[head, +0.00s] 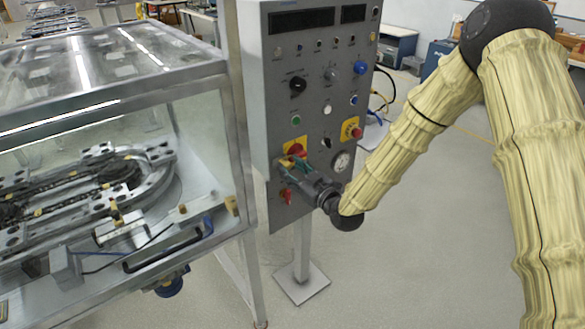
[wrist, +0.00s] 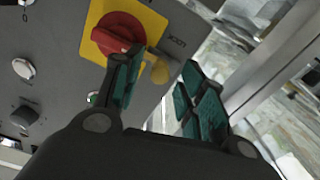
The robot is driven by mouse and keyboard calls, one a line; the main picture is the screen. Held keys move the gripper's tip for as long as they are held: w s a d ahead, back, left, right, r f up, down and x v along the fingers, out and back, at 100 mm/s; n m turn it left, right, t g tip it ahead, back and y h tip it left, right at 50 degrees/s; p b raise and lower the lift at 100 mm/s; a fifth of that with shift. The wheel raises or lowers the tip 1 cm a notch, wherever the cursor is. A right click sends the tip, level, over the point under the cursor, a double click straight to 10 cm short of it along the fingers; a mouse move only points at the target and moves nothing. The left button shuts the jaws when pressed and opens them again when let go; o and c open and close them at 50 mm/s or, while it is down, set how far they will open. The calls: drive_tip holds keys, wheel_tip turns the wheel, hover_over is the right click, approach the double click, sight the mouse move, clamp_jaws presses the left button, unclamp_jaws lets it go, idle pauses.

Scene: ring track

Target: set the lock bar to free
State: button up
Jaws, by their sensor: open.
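A grey control panel (head: 318,100) stands upright on a post, right of the glass enclosure. A red rotary knob on a yellow plate (wrist: 96,17) sits on it; the red knob (wrist: 118,34) also shows in the head view, partly behind my gripper. Dark letters that look like "LOCK" are on the panel beside the plate. A small brass-coloured tab (wrist: 160,72) at the plate's edge may be the lock bar. My gripper (wrist: 158,80) is open, its teal-padded fingers either side of the tab's lower area. I cannot tell whether a finger touches the knob or tab.
The glass enclosure (head: 205,150) is close on the left. The floor at right is mostly clear.

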drive_tip(key=shift+w+a, duration=0.1)
drive_tip(key=shift+c, duration=0.2)
clamp_jaws()
drive_tip(key=shift+s+a+b, duration=0.6)
drive_tip(key=shift+a+b, duration=0.05)
drive_tip(key=shift+a, duration=0.2)
drive_tip(key=shift+o, duration=0.2)
unclamp_jaws()
